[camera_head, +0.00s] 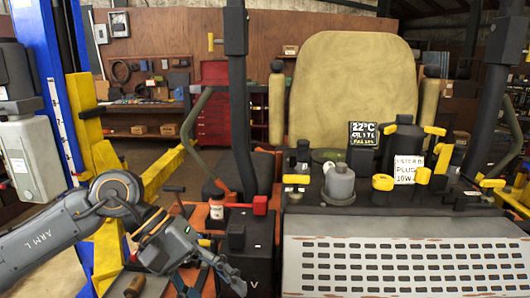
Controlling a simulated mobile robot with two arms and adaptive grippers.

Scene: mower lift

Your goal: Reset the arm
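My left arm, marked "ARM L" (45,238), comes in from the lower left and bends down at its wrist. My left gripper (212,288) hangs low, close to the bottom edge of the picture, left of the black console. Its dark fingers look spread apart, with nothing visible between them. The lower tips are partly at the picture's edge. My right arm and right gripper do not show.
A mower with a tan seat (347,95) and slotted white footplate (400,265) fills the right. A blue lift post (52,70) with yellow arms (165,172) stands left.

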